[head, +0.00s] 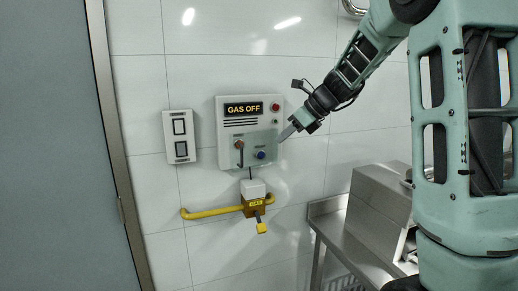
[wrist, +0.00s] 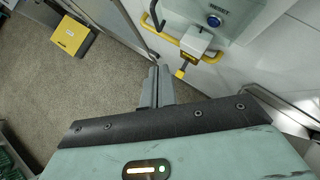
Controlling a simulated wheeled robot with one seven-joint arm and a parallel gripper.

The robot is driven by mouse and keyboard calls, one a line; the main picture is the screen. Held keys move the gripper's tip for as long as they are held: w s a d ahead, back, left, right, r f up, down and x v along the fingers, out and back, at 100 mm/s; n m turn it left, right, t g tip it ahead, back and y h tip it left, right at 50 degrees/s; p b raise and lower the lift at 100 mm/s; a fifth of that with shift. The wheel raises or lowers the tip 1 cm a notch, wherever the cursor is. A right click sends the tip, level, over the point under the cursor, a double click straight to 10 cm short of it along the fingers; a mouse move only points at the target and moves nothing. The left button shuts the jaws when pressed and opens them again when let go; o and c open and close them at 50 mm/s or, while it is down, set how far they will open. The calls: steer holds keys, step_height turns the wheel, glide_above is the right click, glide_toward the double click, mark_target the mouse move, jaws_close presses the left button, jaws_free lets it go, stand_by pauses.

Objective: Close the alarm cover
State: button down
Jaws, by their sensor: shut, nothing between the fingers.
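The alarm panel (head: 224,108) is a pale wall box with a "GAS OFF" display. A clear greenish cover (head: 271,137) lies over its lower half, in front of a lever and a blue reset button (head: 261,155). I cannot tell whether the cover sits flush. My gripper (head: 287,133) is shut and empty, at the right edge of the cover; contact is not clear. In the wrist view my gripper's fingers (wrist: 158,88) are together, below and left of the blue button (wrist: 214,20). The cover's edges are not clear there.
Below the panel are a white box valve with a yellow handle (head: 261,228) and a yellow pipe (head: 205,212). A switch plate (head: 180,137) is to the left. A steel bench (head: 330,228) stands at right. A yellow box (wrist: 70,36) is on the floor.

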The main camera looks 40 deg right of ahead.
mark_target(251, 153)
steer(key=shift+w+a+r+p+x, duration=0.25)
steer(key=shift+p+x, duration=0.4)
steer(key=shift+x, duration=1.45)
steer(key=shift+w+a+r+p+x, duration=0.1)
steer(key=shift+w+r+p+x, duration=0.45)
steer(key=shift+x, duration=1.55)
steer(key=shift+w+a+r+p+x, duration=0.15)
steer(key=shift+p+x, duration=0.65)
steer(key=shift+x, duration=1.3)
steer(key=shift+s, duration=0.1)
steer(key=w, duration=0.1)
steer(key=w+a+p, duration=0.1)
steer(key=w, duration=0.1)
steer(key=shift+r, duration=0.1)
steer(key=shift+d, duration=0.1)
